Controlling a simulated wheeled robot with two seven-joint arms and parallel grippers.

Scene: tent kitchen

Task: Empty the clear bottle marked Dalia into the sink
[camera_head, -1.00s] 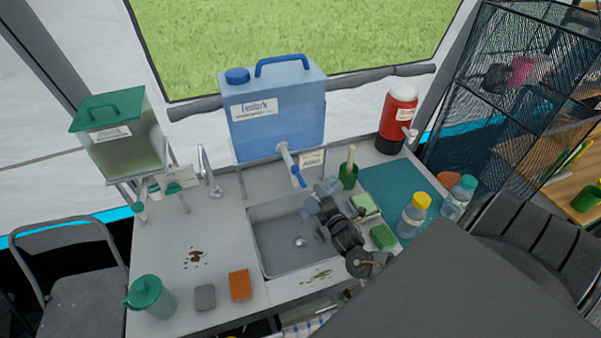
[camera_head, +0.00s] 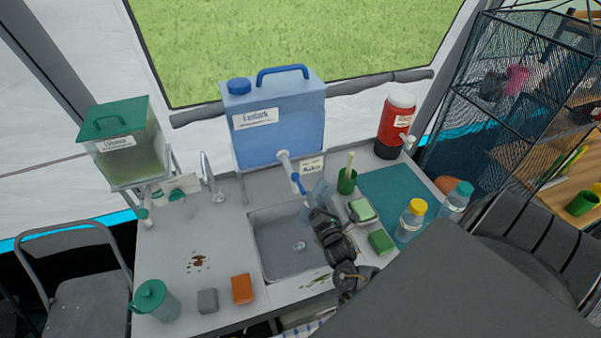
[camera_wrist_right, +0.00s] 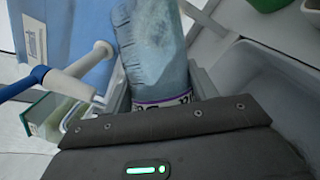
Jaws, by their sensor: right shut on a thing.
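My right gripper (camera_head: 316,208) is above the back right part of the sink (camera_head: 272,240). It is shut on a clear, bluish bottle (camera_head: 323,189), which shows small in the head view. In the right wrist view, the bottle (camera_wrist_right: 150,45) sits between the fingers (camera_wrist_right: 162,92) and runs up out of the frame. A white and purple label band (camera_wrist_right: 163,102) shows near the fingers, but its name cannot be read. I cannot tell how much liquid is inside. No stream shows. My left gripper is out of view.
A blue Fentark container (camera_head: 275,120) stands behind the sink, its spigot (camera_head: 291,168) close to the held bottle. A green cup (camera_head: 347,181), sponges (camera_head: 381,242) and two clear bottles (camera_head: 410,220) are to the right. A grey tap (camera_head: 209,178) stands left of the sink.

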